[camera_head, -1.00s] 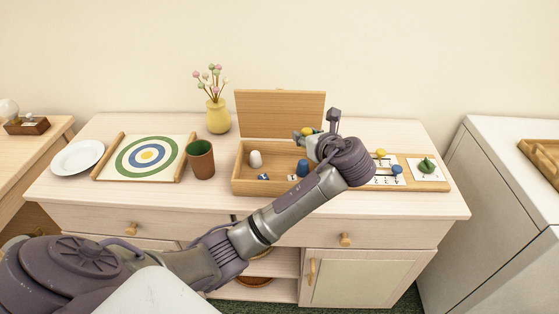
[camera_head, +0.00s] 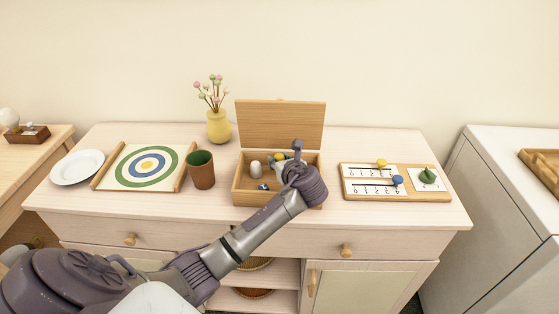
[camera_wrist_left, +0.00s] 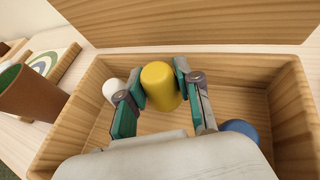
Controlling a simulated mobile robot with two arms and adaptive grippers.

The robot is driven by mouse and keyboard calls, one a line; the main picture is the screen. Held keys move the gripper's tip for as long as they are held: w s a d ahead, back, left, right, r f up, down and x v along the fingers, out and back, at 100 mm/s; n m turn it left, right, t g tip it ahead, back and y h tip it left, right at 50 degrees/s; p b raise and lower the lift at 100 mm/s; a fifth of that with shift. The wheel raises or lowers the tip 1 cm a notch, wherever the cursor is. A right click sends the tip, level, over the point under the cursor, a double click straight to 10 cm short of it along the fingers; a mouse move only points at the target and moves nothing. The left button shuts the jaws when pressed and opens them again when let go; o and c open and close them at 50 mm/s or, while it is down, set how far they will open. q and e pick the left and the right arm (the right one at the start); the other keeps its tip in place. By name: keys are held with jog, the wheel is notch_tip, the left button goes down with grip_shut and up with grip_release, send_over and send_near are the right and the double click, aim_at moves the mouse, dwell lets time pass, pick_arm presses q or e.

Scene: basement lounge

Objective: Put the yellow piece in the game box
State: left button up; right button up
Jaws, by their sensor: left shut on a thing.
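The yellow piece (camera_wrist_left: 159,85) is a smooth, round-topped cylinder, held upright between the fingers of my left gripper (camera_wrist_left: 158,92) in the left wrist view. In the head view my left gripper (camera_head: 281,164) is over the open game box (camera_head: 250,198), with the yellow piece (camera_head: 281,156) just showing past my wrist. The wooden box walls (camera_wrist_left: 78,125) surround the gripper in the wrist view. Whether the piece touches the box floor cannot be told. A white piece (camera_head: 256,167) stands in the box, and a blue piece (camera_wrist_left: 240,130) shows beside my gripper. My right gripper is not in view.
The box lid (camera_head: 280,122) stands open behind. A brown cup (camera_head: 202,172) is close on the left, with a target board (camera_head: 113,172) beyond. A yellow vase (camera_head: 218,127) stands behind. A score board (camera_head: 360,195) with yellow, blue and green markers lies right of the box.

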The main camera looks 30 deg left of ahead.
pick_arm(q)
jog(key=shift+s+d+f, duration=0.1)
jog(key=shift+s+f, duration=0.1)
jog(key=shift+f, duration=0.45)
jog(key=o, duration=0.9)
jog(key=shift+f, duration=0.2)
jog(key=shift+c, duration=0.2)
jog(key=shift+d, duration=0.1)
jog(key=shift+r, duration=0.15)
jog(key=r+v, duration=0.1)
jog(key=v, duration=1.1)
jog(key=shift+r+p, duration=0.15)
jog(key=shift+p, duration=0.15)
jog(key=shift+w, duration=0.1)
